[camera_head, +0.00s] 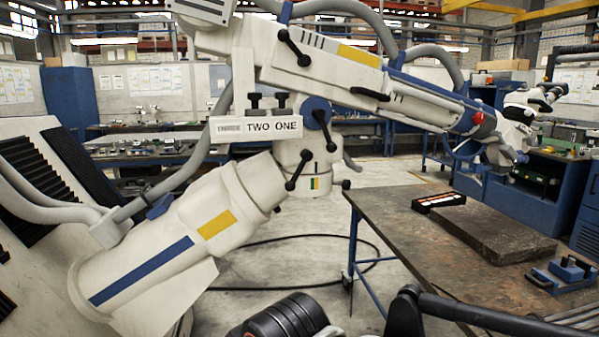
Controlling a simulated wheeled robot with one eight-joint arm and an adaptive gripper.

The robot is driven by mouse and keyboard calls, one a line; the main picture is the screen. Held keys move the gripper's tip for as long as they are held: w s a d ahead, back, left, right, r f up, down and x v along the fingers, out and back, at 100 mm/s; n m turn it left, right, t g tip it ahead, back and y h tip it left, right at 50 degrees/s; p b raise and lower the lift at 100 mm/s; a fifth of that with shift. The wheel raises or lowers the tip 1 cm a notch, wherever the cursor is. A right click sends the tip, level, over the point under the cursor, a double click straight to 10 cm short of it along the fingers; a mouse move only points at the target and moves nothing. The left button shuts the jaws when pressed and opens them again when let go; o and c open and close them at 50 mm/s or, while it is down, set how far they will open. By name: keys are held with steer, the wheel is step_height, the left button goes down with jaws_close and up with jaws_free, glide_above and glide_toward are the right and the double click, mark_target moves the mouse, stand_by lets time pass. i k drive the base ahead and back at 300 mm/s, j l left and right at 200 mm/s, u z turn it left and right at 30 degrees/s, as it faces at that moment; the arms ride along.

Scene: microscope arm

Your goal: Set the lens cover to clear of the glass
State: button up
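A large white microscope arm (330,65) with yellow and blue stripes spans the view from lower left to upper right. A plate on it reads "TWO ONE" (272,128). The white microscope head (515,125) hangs at its far right end, above the back of the workbench area. The lens cover and the glass are too small to make out on the head, so I cannot tell how the cover is set. Dark parts at the bottom edge look like my own arm. I cannot make out my gripper's fingers.
A dark-topped workbench (405,235) stands at right. It bears a dark slab (495,232), a black case (438,202) and a blue device (565,272). Black lever handles (295,47) stick out from the microscope arm. A cable (370,262) lies on otherwise open floor.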

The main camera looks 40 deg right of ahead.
mark_target(510, 180)
steer(key=z, duration=2.55)
steer(key=i+j+u, duration=0.1)
steer(key=i, duration=0.35)
steer(key=i+j, duration=0.2)
steer(key=i, duration=0.25)
steer(key=i+j+u, duration=0.15)
steer(key=i, duration=0.3)
